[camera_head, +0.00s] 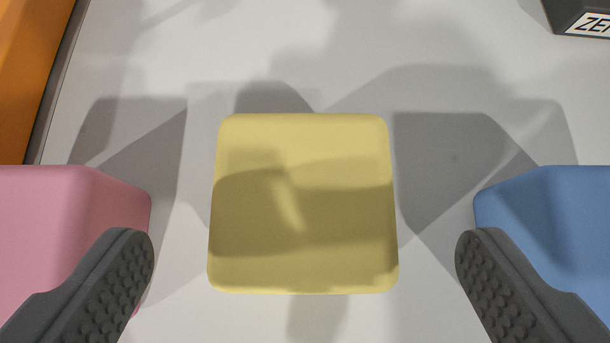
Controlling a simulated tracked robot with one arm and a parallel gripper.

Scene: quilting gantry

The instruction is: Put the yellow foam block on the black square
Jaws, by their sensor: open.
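The yellow foam block (303,203) lies on the light grey surface in the middle of the view. It is square with rounded edges, and shadows fall across it. My gripper (305,265) is open, with one dark textured finger to the left of the block and one to the right. Clear gaps show between both fingers and the block, and nothing is held. The black square is not in view.
A pink block (65,225) stands close on the left, partly behind the left finger. A blue block (550,220) stands close on the right, partly behind the right finger. An orange piece (28,65) borders the upper left. A dark labelled object (575,15) sits at the top right. The surface (290,60) beyond the yellow block is clear.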

